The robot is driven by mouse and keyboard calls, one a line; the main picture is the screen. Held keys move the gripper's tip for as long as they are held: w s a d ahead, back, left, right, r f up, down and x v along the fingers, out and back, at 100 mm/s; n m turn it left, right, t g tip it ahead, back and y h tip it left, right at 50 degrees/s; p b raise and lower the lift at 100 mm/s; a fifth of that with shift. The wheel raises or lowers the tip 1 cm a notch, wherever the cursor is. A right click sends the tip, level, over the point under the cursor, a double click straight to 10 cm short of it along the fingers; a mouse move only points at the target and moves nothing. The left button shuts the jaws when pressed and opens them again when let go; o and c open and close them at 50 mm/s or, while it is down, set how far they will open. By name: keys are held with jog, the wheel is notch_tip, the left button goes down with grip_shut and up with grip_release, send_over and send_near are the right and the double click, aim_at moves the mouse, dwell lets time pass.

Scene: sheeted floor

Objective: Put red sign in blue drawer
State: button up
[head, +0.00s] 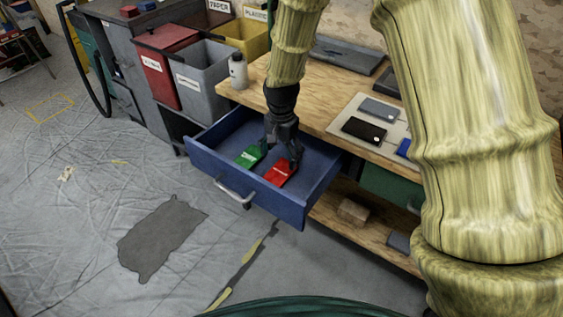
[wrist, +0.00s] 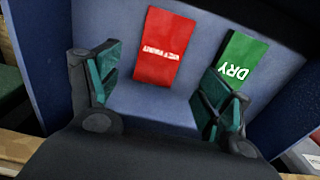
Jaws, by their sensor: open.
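The blue drawer (head: 262,197) is pulled out from under the workbench. The red sign (head: 281,174) lies flat inside it, toward the front right. It also shows in the wrist view (wrist: 166,46), ahead of my gripper and between its two fingers. My gripper (head: 281,155) is open and empty, down inside or just above the drawer. The wrist view shows its fingers (wrist: 158,90) spread, with bare drawer floor between them and the sign. I see no contact between the fingers and the red sign.
A green sign (head: 250,156) lies in the same drawer beside the red one. A white bottle (head: 238,71) stands on the bench (head: 303,82) near its left end. Dark and grey items lie on a pale board (head: 361,107).

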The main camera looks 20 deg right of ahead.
aim_at(281, 170)
jog(key=shift+r, duration=2.95)
